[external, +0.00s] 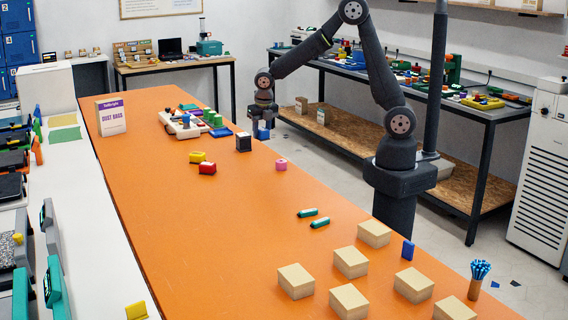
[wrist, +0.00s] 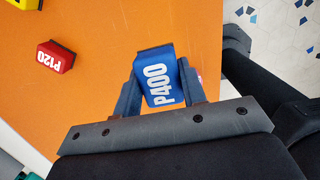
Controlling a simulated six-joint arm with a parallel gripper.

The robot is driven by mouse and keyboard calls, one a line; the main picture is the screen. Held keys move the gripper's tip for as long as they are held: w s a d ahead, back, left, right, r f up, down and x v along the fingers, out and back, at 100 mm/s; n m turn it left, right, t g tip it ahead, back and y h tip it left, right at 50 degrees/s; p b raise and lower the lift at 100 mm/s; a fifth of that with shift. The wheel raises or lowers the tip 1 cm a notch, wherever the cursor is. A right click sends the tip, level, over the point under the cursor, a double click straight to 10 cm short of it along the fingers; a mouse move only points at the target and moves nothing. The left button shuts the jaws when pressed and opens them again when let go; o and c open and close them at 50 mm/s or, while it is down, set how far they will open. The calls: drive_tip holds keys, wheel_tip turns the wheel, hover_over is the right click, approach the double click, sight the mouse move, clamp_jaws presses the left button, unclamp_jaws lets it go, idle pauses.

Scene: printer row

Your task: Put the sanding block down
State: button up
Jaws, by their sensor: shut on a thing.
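The gap between block and tabletop is hard to judge. A red block marked "P120" (wrist: 55,57) lies to the left in the wrist view and also shows in the external view (external: 207,168).
A yellow block (external: 197,157) lies beside the red one. A dark block (external: 243,143) stands close left of my gripper, and a pink piece (external: 281,164) lies nearer. A pale tray (external: 177,126) with coloured blocks is behind. The middle of the orange table (external: 190,220) is clear.

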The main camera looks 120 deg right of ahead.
drive_tip(key=w+a+f+m, duration=0.2)
drive_tip(key=w+a+m, duration=0.3)
drive_tip(key=a, duration=0.6)
drive_tip(key=w+a+f+m+g+y, duration=0.1)
drive_tip(key=w+a+f+m, duration=0.2)
drive_tip(key=a, duration=0.8)
drive_tip(key=w+a+f+m, duration=0.2)
drive_tip(key=w+a+m, duration=0.5)
drive_tip(key=a+m, duration=0.3)
drive_tip(key=shift+w+a+f+m+g+y, duration=0.15)
drive_tip(key=shift+a+f+m+g+y, duration=0.25)
drive_tip(key=shift+a, duration=0.25)
drive_tip(key=d+r+n+t+h, duration=0.1)
drive_tip(key=d+r+n, duration=0.2)
drive_tip(key=d+n, duration=0.55)
drive_tip(key=s+d+r+n, duration=0.1)
drive_tip(key=d+r+n, duration=0.15)
drive_tip(key=d, duration=1.05)
drive_tip(key=d+r+n+t+h, duration=0.1)
drive_tip(key=d+r+n, duration=0.2)
drive_tip(key=d+n, duration=0.6)
drive_tip(key=m, duration=0.2)
hover_over(212, 183)
wheel_tip(212, 183, down, 7)
drive_tip(key=shift+a+f, duration=0.1)
drive_tip(key=shift+a, duration=0.05)
drive_tip(key=shift+a+f, duration=0.1)
drive_tip(key=shift+f, duration=1.95)
drive_tip(key=shift+f, duration=0.1)
